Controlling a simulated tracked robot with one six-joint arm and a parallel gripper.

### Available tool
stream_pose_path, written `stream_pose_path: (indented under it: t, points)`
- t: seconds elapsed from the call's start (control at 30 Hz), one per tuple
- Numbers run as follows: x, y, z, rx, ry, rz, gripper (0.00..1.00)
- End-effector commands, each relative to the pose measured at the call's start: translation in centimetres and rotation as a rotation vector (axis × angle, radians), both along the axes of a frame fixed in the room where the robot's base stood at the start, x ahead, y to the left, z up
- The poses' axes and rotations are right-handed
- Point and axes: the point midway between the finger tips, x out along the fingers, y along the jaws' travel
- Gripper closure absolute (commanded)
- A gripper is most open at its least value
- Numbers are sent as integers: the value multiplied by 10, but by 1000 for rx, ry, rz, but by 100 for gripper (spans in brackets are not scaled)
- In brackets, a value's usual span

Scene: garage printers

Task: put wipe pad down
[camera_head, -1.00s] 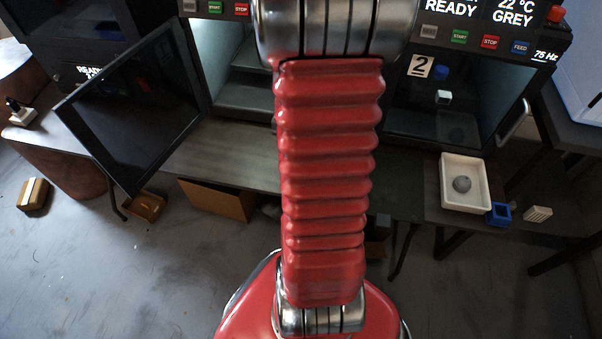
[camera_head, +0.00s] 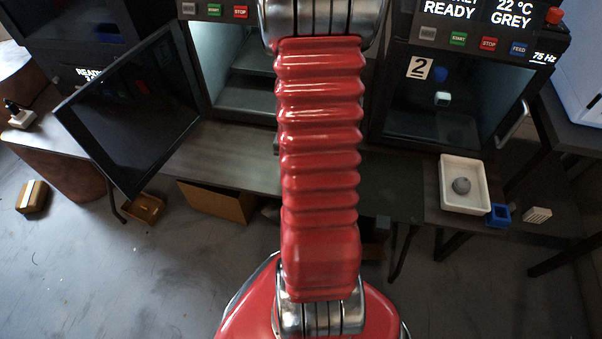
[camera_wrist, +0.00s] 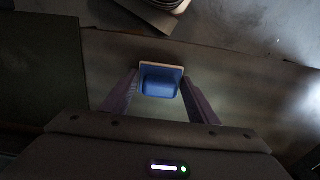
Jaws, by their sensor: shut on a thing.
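The wipe pad (camera_wrist: 160,84) shows in the wrist view as a blue block with a pale tan edge. My gripper (camera_wrist: 160,92) is shut on it, with one finger on each side. The pad appears to be above a brown, worn tabletop (camera_wrist: 225,75), but the gap below it is hard to judge. In the head view my own red arm covers the middle, and the gripper and pad are hidden there.
A printer with an open door (camera_head: 135,110) stands at the left. A closed printer marked 2 (camera_head: 435,110) is at the right.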

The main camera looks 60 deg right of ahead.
Motion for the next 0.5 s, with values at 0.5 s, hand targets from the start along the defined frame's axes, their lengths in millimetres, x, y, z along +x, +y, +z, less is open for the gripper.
stream_pose_path:
  t: [0.5]
  points:
    - [0,0,-12,0,0,1,70]
